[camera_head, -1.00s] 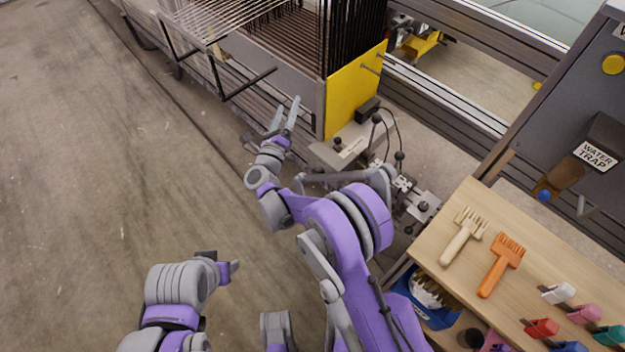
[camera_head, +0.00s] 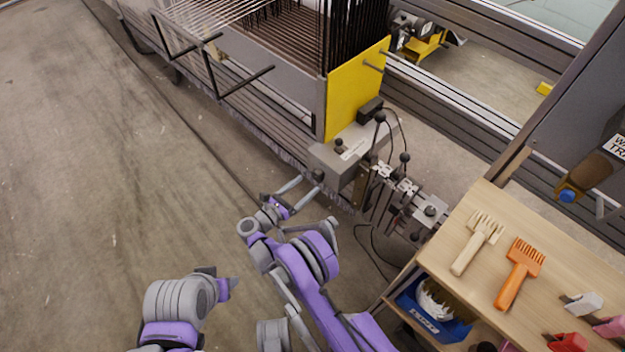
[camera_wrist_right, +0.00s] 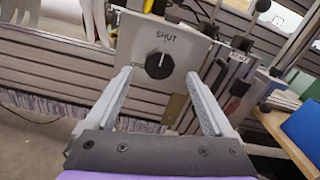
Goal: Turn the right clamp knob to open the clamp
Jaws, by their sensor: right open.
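The right clamp knob (camera_head: 318,175) is a small dark knob on the front of a grey clamp box (camera_head: 338,160) by the yellow end plate. In the right wrist view the black round knob (camera_wrist_right: 159,66) sits on a grey plate, its white mark pointing up towards "SHUT"; a second label, apparently "OPEN", is at its left. My right gripper (camera_head: 307,186) is open. In the right wrist view its two grey fingers (camera_wrist_right: 160,80) stand to either side of the knob, with gaps visible; contact cannot be seen. Part of my left arm shows at lower left, without visible gripper fingers.
The loom frame with its yellow plate (camera_head: 356,90) stands behind. Right of the clamp are metal rails with black ball-ended levers (camera_head: 404,158) and cables. A wooden bench (camera_head: 560,262) with combs is at right. The floor at left is clear.

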